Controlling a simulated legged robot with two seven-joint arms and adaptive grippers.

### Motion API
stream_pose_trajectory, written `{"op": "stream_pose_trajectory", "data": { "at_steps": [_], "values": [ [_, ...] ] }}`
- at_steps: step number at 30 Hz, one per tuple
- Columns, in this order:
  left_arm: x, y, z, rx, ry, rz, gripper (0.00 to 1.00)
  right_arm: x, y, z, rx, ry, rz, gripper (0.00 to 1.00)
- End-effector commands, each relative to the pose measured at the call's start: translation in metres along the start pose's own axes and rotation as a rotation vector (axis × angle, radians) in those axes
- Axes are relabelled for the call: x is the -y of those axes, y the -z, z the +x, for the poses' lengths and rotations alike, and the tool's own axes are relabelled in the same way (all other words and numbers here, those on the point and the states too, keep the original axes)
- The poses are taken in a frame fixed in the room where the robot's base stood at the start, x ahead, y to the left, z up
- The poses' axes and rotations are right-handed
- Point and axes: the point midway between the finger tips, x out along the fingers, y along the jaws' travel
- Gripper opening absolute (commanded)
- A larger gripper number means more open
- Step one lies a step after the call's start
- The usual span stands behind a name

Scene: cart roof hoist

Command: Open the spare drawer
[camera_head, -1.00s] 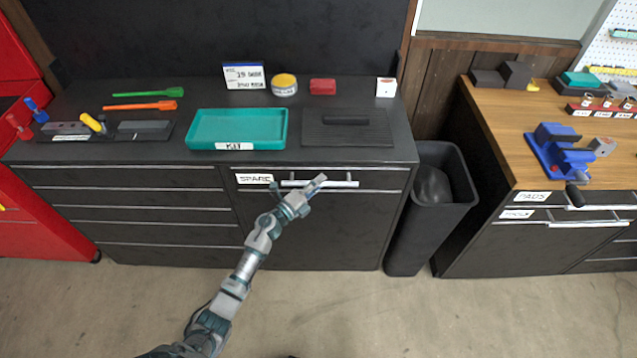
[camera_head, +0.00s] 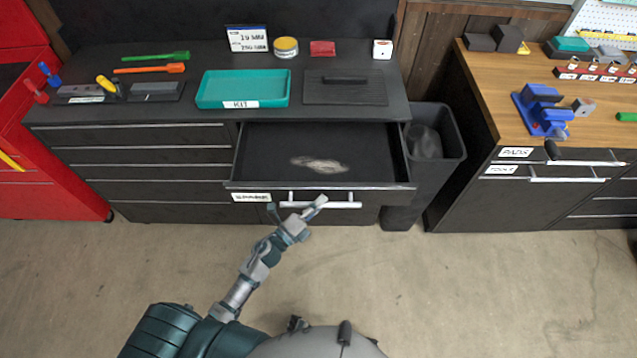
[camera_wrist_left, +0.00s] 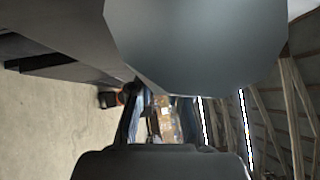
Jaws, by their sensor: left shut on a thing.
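The spare drawer (camera_head: 260,146) is pulled well out of the dark cabinet under the bench top in the head view. Its inside shows a pale, wispy patch (camera_head: 319,164) on the floor and is otherwise bare. A white label is on its front at left. My left gripper (camera_head: 312,208) is shut on the drawer's bar handle (camera_head: 345,205), near the handle's middle. The left wrist view is mostly filled by a grey surface close to the camera, and the handle cannot be made out there. My right gripper is not seen.
On the bench stand a teal kit tray (camera_head: 203,90), a dark board (camera_head: 345,94), and small tools. A dark bin (camera_head: 447,165) stands right of the cabinet. A wooden-topped bench (camera_head: 475,75) is further right. The floor in front is clear.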

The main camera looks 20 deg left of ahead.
Motion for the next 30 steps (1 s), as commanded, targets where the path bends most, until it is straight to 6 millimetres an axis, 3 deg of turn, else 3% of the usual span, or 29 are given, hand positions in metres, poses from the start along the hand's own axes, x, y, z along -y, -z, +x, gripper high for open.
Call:
{"op": "stream_pose_trajectory", "data": {
  "at_steps": [6, 19, 20, 23, 30],
  "values": [
    [0.0, 0.015, -0.018, 0.005, -0.011, 0.0, 0.0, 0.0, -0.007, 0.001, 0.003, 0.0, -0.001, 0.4],
    [0.0, 0.019, -0.022, 0.004, -0.011, 0.001, 0.0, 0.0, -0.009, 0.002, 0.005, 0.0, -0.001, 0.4],
    [0.0, 0.019, -0.022, 0.004, -0.011, 0.001, 0.2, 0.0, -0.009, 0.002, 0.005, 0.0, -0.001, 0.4],
    [0.0, 0.018, -0.021, 0.004, -0.011, 0.001, 0.43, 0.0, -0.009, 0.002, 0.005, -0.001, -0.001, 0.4],
    [0.002, 0.018, -0.021, 0.004, -0.006, 0.001, 0.43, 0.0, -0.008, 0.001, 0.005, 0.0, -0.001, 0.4]
  ]
}}
